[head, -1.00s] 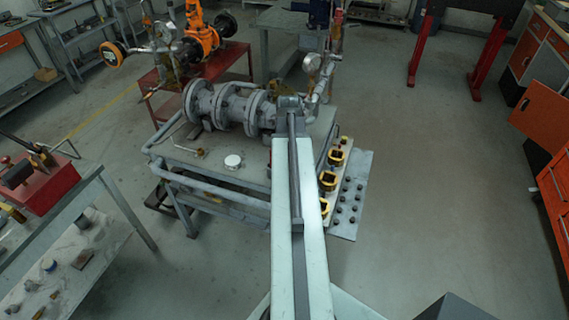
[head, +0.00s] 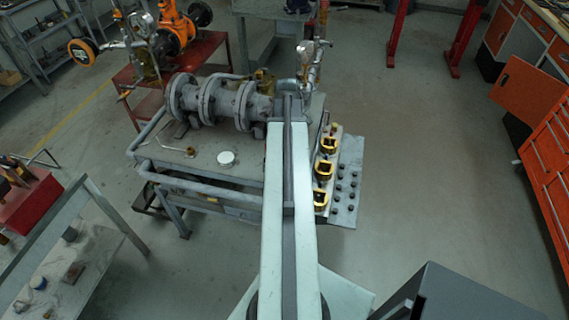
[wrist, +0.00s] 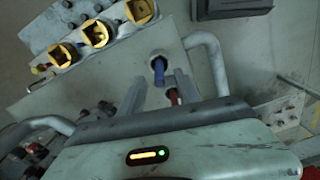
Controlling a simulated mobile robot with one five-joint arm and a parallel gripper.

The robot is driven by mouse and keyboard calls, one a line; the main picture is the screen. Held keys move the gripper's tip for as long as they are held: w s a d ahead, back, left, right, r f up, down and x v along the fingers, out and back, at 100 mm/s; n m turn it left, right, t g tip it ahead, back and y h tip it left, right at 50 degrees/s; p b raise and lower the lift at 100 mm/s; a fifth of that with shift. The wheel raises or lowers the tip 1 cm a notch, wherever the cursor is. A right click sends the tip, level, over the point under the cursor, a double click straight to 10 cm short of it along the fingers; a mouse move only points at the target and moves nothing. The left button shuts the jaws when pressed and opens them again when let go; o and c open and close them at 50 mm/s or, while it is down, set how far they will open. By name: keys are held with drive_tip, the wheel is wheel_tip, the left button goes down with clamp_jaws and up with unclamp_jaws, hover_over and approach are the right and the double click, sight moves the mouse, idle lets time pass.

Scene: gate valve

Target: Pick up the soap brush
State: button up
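A small blue upright item (wrist: 158,72), which may be the soap brush, stands in or on a round whitish holder on the pale table top in the wrist view. A red item (wrist: 173,97) shows just nearer. My gripper (wrist: 160,80) has its two grey fingers apart, with the blue and red items in the gap between them in the picture. Contact and depth cannot be told. In the head view my arm hides the gripper; a white round thing (head: 227,158) lies on the work table (head: 205,165), and no brush can be made out there.
A flanged grey valve (head: 220,100) lies on the table's far side. Yellow square-holed blocks (head: 323,170) line its right side; they also show in the wrist view (wrist: 97,33). A tubular rail (head: 205,188) edges the table. Open floor lies right, beside orange cabinets (head: 525,95).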

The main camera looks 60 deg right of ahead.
wheel_tip(320, 180, down, 7)
drive_tip(key=b, duration=0.5)
drive_tip(key=shift+r+b, duration=0.2)
drive_tip(key=shift+b, duration=0.1)
drive_tip(key=shift+r, duration=0.2)
clamp_jaws()
